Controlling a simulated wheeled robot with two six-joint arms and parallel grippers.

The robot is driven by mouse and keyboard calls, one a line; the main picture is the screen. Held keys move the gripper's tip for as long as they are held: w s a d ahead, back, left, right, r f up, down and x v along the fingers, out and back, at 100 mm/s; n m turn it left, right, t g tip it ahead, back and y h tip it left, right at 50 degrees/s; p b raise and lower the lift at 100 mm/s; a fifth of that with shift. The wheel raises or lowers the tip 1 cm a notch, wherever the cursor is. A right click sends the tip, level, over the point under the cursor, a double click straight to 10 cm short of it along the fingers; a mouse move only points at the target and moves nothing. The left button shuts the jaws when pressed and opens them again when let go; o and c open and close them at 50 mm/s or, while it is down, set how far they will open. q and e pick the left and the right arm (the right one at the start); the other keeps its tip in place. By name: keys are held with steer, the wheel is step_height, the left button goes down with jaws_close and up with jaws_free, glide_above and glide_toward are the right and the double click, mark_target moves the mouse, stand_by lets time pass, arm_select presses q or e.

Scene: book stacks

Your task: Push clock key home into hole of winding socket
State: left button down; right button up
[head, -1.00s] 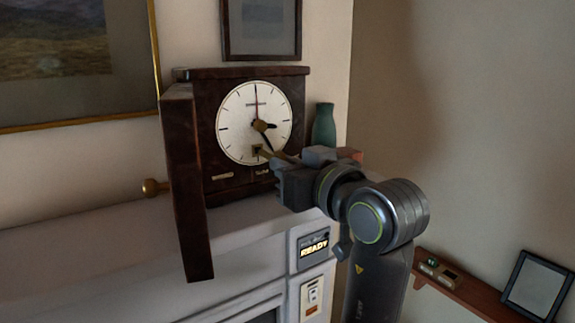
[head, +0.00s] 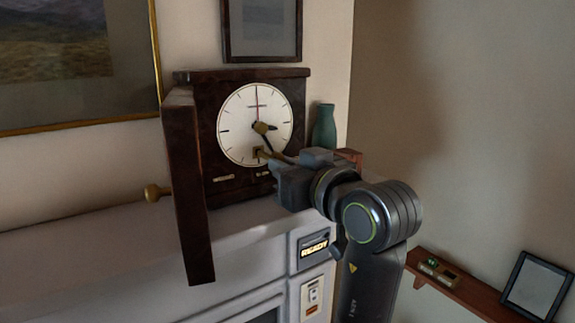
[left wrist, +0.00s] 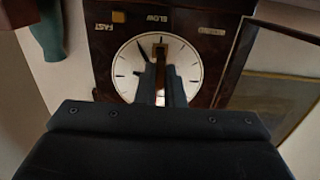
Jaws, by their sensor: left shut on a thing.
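The dark wooden clock (head: 235,185) stands on a pale mantel with its door swung open at the left. My right gripper is not in view.
The open clock door (head: 188,190) juts toward me left of the dial. A green vase (head: 324,127) stands behind the gripper to the right. A READY display (head: 314,249) is below the mantel. A shelf (head: 465,290) is at lower right.

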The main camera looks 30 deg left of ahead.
arm_select(q)
steer(key=shift+p+x, duration=1)
steer(key=shift+x, duration=0.45)
steer(key=c, duration=1.5)
jaws_free()
steer(key=shift+o, duration=0.2)
steer(key=shift+r, duration=0.1)
steer(key=shift+d, duration=0.15)
steer(key=shift+s+d+f+b, duration=0.2)
steer(key=shift+d+b, duration=0.35)
steer(key=shift+b, duration=0.05)
steer(key=b+v, duration=1.6)
steer(key=b, duration=0.1)
steer(key=shift+s+r, duration=0.15)
steer(key=shift+r, duration=0.05)
